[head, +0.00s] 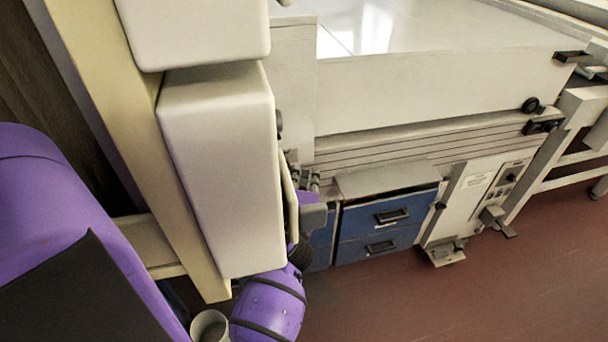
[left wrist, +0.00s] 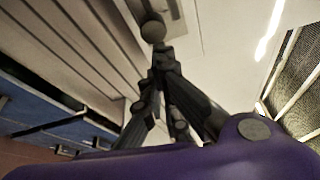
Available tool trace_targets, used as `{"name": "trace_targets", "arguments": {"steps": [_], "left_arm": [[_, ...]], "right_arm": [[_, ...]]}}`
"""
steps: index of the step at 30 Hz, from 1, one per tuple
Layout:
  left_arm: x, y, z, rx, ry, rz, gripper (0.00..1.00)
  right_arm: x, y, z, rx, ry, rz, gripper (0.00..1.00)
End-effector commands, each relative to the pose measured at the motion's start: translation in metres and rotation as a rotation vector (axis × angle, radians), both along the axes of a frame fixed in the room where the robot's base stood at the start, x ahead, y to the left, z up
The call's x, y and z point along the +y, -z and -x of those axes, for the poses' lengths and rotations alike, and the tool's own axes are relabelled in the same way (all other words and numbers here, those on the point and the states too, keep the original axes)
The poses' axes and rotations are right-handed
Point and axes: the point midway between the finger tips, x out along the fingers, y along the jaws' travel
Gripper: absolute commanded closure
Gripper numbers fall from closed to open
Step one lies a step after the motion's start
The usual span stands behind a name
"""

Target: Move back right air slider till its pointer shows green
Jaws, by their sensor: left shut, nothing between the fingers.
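My left gripper (head: 308,180) is partly hidden behind a cream housing in the head view. In the left wrist view its dark fingers (left wrist: 160,62) come together, shut with nothing between them. A round grey knob (left wrist: 153,31) stands just past the fingertips, on a pale panel with a slot-like recess. I cannot tell whether the fingertips touch it. A dark knob (head: 279,124) shows at the housing's edge, just above my gripper in the head view. I cannot tell for sure which knob is the back right air slider. No pointer or green mark can be made out. My right gripper is out of view.
The cream housing (head: 215,170) blocks much of the head view. Blue drawers (head: 385,222) sit under the tunnel's ribbed side. Another black knob (head: 531,104) is at the tunnel's right end, above a control panel (head: 508,180). The red floor (head: 450,300) in front is clear.

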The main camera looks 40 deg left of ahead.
Motion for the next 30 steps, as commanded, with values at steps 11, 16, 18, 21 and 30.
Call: {"name": "trace_targets", "arguments": {"steps": [11,16,18,21,30], "left_arm": [[0.009,-0.001,0.010,0.001,-0.002,-0.002,1.00],[0.023,-0.002,0.026,-0.002,-0.001,-0.001,1.00],[0.023,-0.001,0.027,-0.002,0.001,0.000,1.00],[0.023,0.000,0.027,0.000,0.000,0.001,1.00],[0.024,0.001,0.025,0.000,0.001,0.000,1.00]], "right_arm": [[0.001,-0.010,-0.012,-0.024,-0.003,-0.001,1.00],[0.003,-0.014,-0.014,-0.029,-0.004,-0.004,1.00],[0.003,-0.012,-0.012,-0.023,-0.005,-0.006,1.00],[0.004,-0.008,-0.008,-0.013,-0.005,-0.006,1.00],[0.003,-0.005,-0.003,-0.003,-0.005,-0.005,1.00]]}}
